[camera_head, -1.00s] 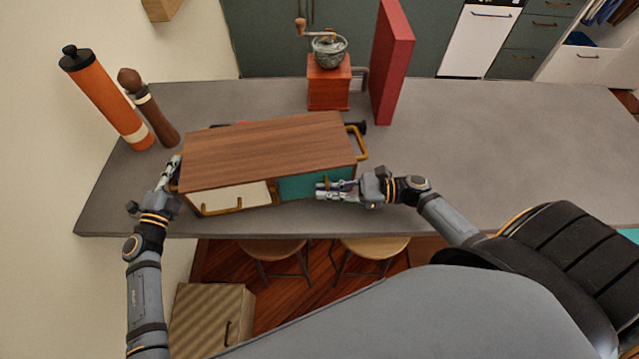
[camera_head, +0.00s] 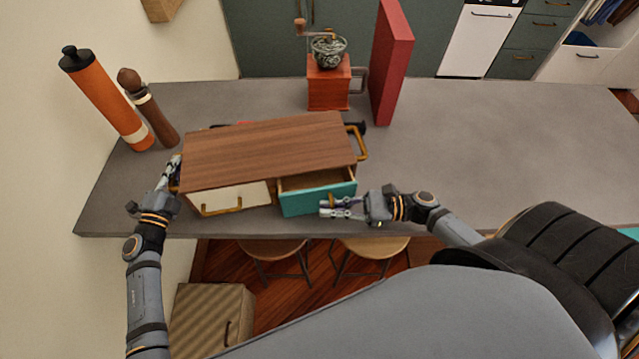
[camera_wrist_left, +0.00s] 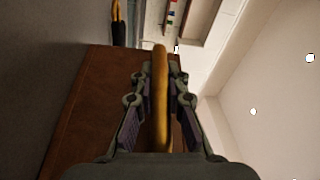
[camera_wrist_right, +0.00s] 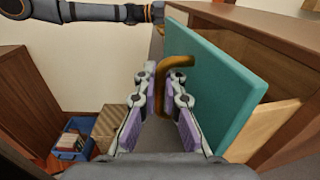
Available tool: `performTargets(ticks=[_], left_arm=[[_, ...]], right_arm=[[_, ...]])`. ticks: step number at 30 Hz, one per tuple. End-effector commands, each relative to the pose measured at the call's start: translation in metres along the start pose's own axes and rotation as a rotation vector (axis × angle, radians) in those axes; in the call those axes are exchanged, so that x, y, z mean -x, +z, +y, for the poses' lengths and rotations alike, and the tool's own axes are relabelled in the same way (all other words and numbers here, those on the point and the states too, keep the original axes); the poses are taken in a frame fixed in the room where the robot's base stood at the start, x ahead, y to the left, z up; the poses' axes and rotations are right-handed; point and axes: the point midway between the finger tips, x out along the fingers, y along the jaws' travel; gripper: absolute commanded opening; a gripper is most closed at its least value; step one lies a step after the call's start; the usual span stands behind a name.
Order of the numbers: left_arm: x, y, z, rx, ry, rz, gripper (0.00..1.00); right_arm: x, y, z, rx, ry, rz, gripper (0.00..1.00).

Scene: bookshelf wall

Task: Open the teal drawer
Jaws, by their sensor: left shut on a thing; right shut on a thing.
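The teal drawer (camera_head: 310,198) sticks out part way from the front of a small wooden chest (camera_head: 265,148) on the counter, and its inside shows. In the right wrist view the teal front (camera_wrist_right: 222,85) has a brass handle (camera_wrist_right: 176,68). My right gripper (camera_head: 330,208) is shut on that handle; its fingers also show in the right wrist view (camera_wrist_right: 168,90). My left gripper (camera_head: 174,170) is at the chest's left side. In the left wrist view its fingers (camera_wrist_left: 160,90) are shut on a brass side handle (camera_wrist_left: 160,75).
A white drawer (camera_head: 222,196) beside the teal one is shut. An orange bottle (camera_head: 105,100) and a brown mill (camera_head: 150,110) stand left of the chest. A red coffee grinder (camera_head: 329,85) and red panel (camera_head: 391,65) stand behind. The counter's right side (camera_head: 500,150) is clear.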

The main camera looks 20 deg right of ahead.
Motion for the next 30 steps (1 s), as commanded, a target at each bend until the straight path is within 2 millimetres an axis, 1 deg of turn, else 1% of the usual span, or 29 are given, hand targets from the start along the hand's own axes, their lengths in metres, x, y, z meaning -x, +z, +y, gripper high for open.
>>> performTargets(ticks=[1, 24, 27, 30], left_arm=[[0.004, 0.003, 0.009, 0.003, 0.017, -0.011, 0.0], [0.003, 0.003, 0.009, 0.003, 0.016, -0.011, 0.0], [0.003, 0.003, 0.009, 0.003, 0.016, -0.011, 0.0], [0.003, 0.003, 0.009, 0.003, 0.016, -0.011, 0.0]], right_arm=[[0.002, -0.003, 0.004, -0.003, 0.001, 0.004, 0.0], [0.012, -0.004, 0.057, -0.004, 0.0, 0.006, 0.0], [0.013, -0.003, 0.062, -0.003, -0.001, 0.006, 0.0], [0.013, -0.003, 0.061, -0.002, -0.001, 0.006, 0.0]])
